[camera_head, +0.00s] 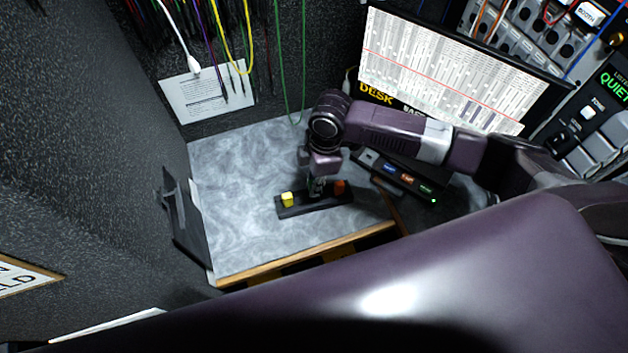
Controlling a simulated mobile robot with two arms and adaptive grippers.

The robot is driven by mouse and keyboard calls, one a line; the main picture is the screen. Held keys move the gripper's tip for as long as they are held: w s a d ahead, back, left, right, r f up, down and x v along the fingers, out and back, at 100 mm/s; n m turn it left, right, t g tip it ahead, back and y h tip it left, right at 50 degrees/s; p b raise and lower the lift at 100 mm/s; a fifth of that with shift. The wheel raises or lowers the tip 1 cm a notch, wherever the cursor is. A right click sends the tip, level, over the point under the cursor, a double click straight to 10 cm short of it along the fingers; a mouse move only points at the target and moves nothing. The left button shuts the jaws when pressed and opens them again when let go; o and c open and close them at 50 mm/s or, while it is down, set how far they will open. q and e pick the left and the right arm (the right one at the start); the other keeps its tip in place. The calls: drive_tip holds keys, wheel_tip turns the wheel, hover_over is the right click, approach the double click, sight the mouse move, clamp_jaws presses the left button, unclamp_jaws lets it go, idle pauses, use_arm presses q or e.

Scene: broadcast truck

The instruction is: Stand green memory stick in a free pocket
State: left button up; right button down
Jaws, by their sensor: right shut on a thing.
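A long black holder (325,203) with pockets lies near the front edge of the grey desk. A yellow stick (287,199) stands in its left part and a red-orange stick (340,187) in its right part. My right gripper (316,190) points down over the middle of the holder, between these two sticks. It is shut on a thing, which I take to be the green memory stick. That stick is hidden by the fingers, so I cannot tell whether it is in a pocket. My left gripper is out of view.
The grey desk top (240,180) is clear left of the holder. A dark strip with coloured labels (407,178) lies right of it. A monitor (450,70) stands behind my right arm. Green cables (290,90) hang at the back. A dark bracket (180,215) stands at the left edge.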

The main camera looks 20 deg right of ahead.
drive_tip(key=shift+f+p, duration=0.1)
drive_tip(key=shift+p, duration=0.5)
idle(1.1)
drive_tip(key=shift+p, duration=0.65)
idle(0.4)
drive_tip(key=shift+f+b, duration=0.75)
drive_tip(key=shift+f, duration=1.05)
drive_tip(key=c, duration=1.8)
unclamp_jaws()
drive_tip(key=shift+c, duration=0.2)
wheel_tip(320, 180, up, 12)
drive_tip(key=d, duration=0.1)
drive_tip(key=shift+d, duration=0.2)
drive_tip(key=shift+s, duration=0.1)
